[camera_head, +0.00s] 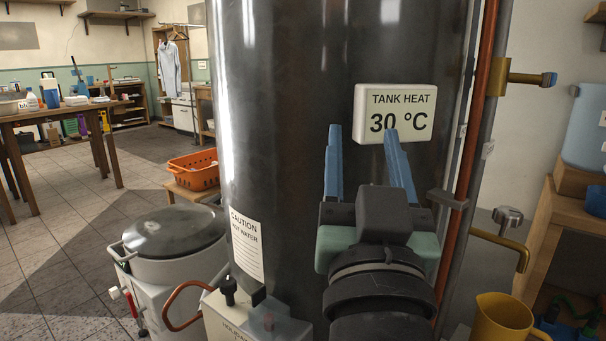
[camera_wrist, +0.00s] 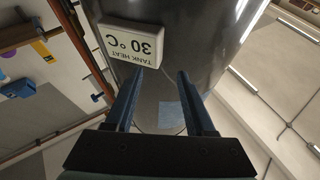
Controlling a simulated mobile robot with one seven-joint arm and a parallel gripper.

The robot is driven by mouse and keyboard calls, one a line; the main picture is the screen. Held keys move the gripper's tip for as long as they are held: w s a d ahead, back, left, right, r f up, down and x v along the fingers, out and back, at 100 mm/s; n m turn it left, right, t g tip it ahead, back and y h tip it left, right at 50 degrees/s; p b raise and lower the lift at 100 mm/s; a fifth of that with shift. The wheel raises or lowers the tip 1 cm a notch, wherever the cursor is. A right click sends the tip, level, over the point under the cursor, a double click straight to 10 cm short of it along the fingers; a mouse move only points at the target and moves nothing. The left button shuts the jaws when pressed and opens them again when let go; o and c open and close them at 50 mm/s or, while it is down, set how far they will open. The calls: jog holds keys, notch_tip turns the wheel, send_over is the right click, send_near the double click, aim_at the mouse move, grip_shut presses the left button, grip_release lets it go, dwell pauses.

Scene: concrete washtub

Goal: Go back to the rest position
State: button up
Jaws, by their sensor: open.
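My gripper (camera_head: 363,140) is raised in front of the dark metal tank (camera_head: 290,120), its two blue fingers apart with nothing between them. The fingertips point up, close below the white display box (camera_head: 396,90) on the tank, which reads "TANK HEAT 30 °C". The right fingertip overlaps the lower edge of the box in the head view; I cannot tell whether it touches. In the wrist view the open gripper (camera_wrist: 160,75) shows both fingers in front of the tank (camera_wrist: 195,45), and the display box (camera_wrist: 145,42) appears upside down.
A copper pipe (camera_head: 472,130) runs up the tank's right side, with a brass tap (camera_head: 505,245) and a yellow jug (camera_head: 500,318) to the right. A lidded white washtub (camera_head: 180,250) and an orange basket (camera_head: 193,172) stand left.

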jog(key=s+a+r+n+t+y+p, duration=0.1)
jog(key=s+a+r+t, duration=0.15)
jog(key=s+r, duration=0.4)
jog(key=s+a+r+n+t+y+p, duration=0.15)
jog(key=s+a+r, duration=0.25)
jog(key=r, duration=0.5)
notch_tip(320, 180, up, 36)
jog(key=w+p, duration=0.1)
jog(key=p, duration=3.6)
jog(key=shift+d+m+p, duration=0.25)
jog(key=shift+m+p, duration=0.05)
jog(key=shift+m, duration=0.15)
jog(key=shift+r+h, duration=0.1)
jog(key=shift+h, duration=0.15)
